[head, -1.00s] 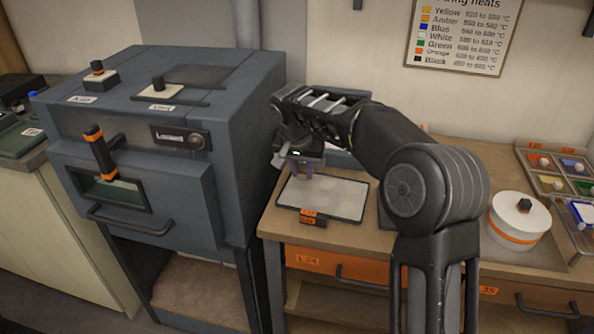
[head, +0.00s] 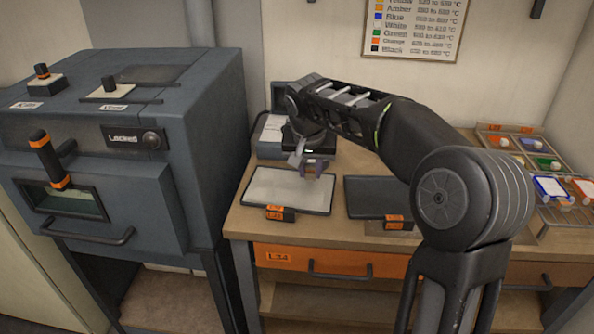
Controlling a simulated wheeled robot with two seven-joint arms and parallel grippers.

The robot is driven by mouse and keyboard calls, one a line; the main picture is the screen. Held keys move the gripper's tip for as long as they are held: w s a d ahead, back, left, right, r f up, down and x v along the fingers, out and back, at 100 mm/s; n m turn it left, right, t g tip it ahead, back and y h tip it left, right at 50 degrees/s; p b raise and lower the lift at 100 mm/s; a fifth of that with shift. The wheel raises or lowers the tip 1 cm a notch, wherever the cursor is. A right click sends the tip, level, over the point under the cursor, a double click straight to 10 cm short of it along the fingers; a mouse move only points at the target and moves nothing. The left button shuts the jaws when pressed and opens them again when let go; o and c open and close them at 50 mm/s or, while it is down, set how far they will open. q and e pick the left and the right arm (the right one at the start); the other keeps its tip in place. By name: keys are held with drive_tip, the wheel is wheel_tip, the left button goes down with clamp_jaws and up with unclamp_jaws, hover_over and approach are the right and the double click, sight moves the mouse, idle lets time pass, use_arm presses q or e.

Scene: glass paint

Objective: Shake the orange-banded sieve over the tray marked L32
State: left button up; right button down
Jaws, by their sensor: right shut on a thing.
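My right gripper (head: 317,168) points down at the bench, above the back right corner of a flat tray with a pale surface (head: 275,187). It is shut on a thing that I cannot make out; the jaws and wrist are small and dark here. The pale tray carries orange labels (head: 275,213) at its front edge, too blurred to read surely. A second, dark tray (head: 365,193) lies to its right, with orange labels (head: 396,222), also unclear. I cannot identify the orange-banded sieve in this view. My left gripper is not in view.
A grey kiln (head: 160,205) marked Locked stands at the left. An orange drawer (head: 345,262) is below the bench top (head: 335,228). A rack of coloured compartments (head: 510,142) stands at the back right. My right arm hides part of the bench.

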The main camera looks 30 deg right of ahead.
drive_tip(key=shift+s+d+b, duration=0.3)
drive_tip(key=shift+s+d, duration=0.8)
drive_tip(key=shift+d, duration=0.15)
wheel_tip(320, 180, up, 5)
drive_tip(key=p, duration=0.4)
drive_tip(key=shift+d, duration=0.1)
